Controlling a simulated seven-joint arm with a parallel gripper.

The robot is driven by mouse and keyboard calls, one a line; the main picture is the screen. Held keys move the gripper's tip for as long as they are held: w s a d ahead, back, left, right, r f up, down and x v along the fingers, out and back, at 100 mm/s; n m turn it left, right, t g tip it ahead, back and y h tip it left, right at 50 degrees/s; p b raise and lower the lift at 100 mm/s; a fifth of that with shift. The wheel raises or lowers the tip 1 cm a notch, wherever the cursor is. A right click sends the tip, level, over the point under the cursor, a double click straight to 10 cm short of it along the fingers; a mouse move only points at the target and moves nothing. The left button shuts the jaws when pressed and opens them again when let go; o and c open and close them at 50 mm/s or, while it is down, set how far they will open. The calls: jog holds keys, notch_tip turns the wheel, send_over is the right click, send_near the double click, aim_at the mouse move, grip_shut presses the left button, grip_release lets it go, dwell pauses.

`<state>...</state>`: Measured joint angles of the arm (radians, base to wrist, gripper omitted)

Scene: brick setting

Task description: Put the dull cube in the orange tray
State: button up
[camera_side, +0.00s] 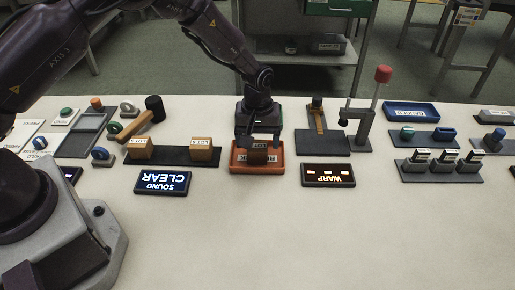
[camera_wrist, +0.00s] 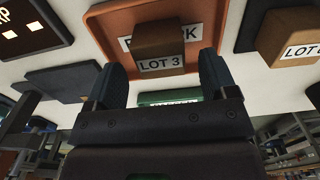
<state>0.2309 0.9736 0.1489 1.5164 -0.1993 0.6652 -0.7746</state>
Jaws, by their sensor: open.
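The orange tray (camera_side: 235,167) stands near the middle of the table. A brown cube (camera_wrist: 160,45) labelled LOT 3 is inside it and hides part of the tray's label; the orange tray rim (camera_wrist: 103,15) also shows in the wrist view. My gripper (camera_side: 258,143) is just above the tray, fingers pointing down. In the wrist view my gripper (camera_wrist: 163,72) has its fingers apart, one on each side of the cube, with gaps visible. Two similar cubes, LOT 1 and LOT 2 (camera_side: 201,149), sit on a dark rack left of the tray.
A mallet (camera_side: 152,112) lies behind the rack. A SOUND CLEAR display (camera_side: 163,182) and a WARP display (camera_side: 328,175) flank the tray. A stand with a red-knobbed lever (camera_side: 383,75) is at back right, near a blue tray (camera_side: 411,110). The front table is clear.

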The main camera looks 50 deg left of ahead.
notch_tip(320, 180, up, 8)
jog(key=shift+r, duration=0.15)
notch_tip(320, 180, up, 11)
jog(key=m+t, duration=0.1)
jog(key=m, duration=0.1)
send_over(257, 145)
jog(key=s+a, duration=0.2)
jog(key=s, duration=0.2)
jog(key=s+a+r+m+t, duration=0.1)
jog(key=s+r+m, duration=0.1)
jog(key=s+r, duration=0.35)
jog(key=s+a+r+m+t, duration=0.1)
jog(key=s+r+m, duration=0.1)
jog(key=s, duration=0.6)
jog(key=s+a+r+m+t, duration=0.1)
jog(key=s+r+m+t, duration=0.1)
jog(key=s, duration=0.7)
jog(key=shift+s+a+r+m+t, duration=0.15)
jog(key=shift+a+r+m+t, duration=0.25)
jog(key=shift+r, duration=0.4)
